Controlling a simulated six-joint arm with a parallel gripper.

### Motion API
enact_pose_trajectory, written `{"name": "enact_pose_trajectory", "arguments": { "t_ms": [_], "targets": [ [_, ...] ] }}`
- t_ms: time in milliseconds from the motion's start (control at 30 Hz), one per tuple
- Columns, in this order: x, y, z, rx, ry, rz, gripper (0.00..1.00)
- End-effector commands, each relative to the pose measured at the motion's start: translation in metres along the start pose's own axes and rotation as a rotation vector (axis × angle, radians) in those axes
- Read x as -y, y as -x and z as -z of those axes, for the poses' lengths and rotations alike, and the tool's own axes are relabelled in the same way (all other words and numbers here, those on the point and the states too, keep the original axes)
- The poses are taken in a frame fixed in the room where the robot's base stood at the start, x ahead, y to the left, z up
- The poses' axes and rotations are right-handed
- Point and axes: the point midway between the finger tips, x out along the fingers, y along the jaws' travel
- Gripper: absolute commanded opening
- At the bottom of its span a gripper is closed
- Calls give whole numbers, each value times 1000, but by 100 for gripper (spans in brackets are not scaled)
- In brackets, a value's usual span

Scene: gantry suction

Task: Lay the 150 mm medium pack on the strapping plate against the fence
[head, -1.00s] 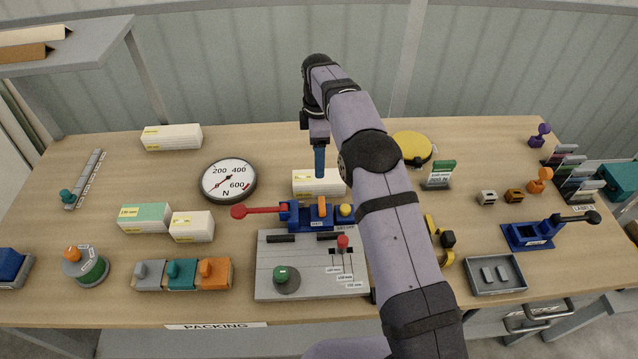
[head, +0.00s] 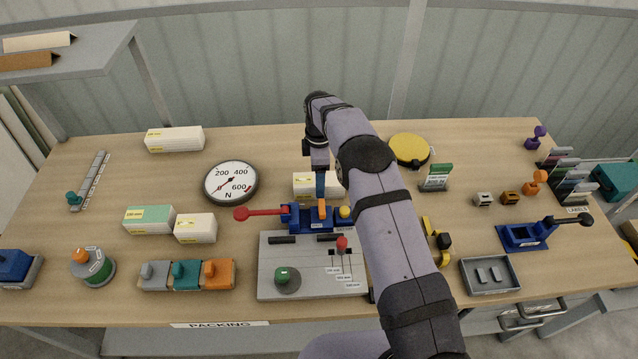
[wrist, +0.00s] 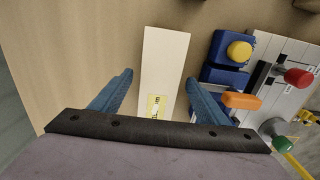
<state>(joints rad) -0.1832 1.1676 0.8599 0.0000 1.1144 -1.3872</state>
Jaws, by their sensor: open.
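A long white pack (head: 303,185) with a yellow label lies on the bench behind the strapping plate. Its size print is too small to read. It shows in the wrist view (wrist: 163,65) between my blue fingers, with bench visible on both sides. My gripper (head: 321,193) is open, pointing down over this pack; it also shows in the wrist view (wrist: 160,76). I cannot tell whether the fingers touch the pack. The grey strapping plate (head: 312,264) has dark fence bars (head: 282,240) along its back edge, a green knob and a red knob. My arm covers its right edge.
A blue strapping tool (head: 300,217) with a red lever stands between pack and plate. Other packs are a green-topped one (head: 148,218), a short white one (head: 196,229) and a long white one (head: 175,139). A round gauge (head: 231,182) stands left of my gripper.

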Motion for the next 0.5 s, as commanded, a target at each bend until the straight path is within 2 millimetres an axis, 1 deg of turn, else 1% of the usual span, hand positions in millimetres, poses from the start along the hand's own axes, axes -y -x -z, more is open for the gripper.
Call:
{"name": "enact_pose_trajectory", "arguments": {
  "t_ms": [133,167,200,267,300,367,400,500],
  "targets": [
    [0,0,0,0,0,0,69],
    [0,0,0,0,0,0,64],
    [0,0,0,0,0,0,54],
    [0,0,0,0,0,0,40],
    [0,0,0,0,0,0,30],
    [0,0,0,0,0,0,16],
    [-1,1,0,0,0,-2,13],
    [-1,1,0,-1,0,-3,13]
  ]
}}
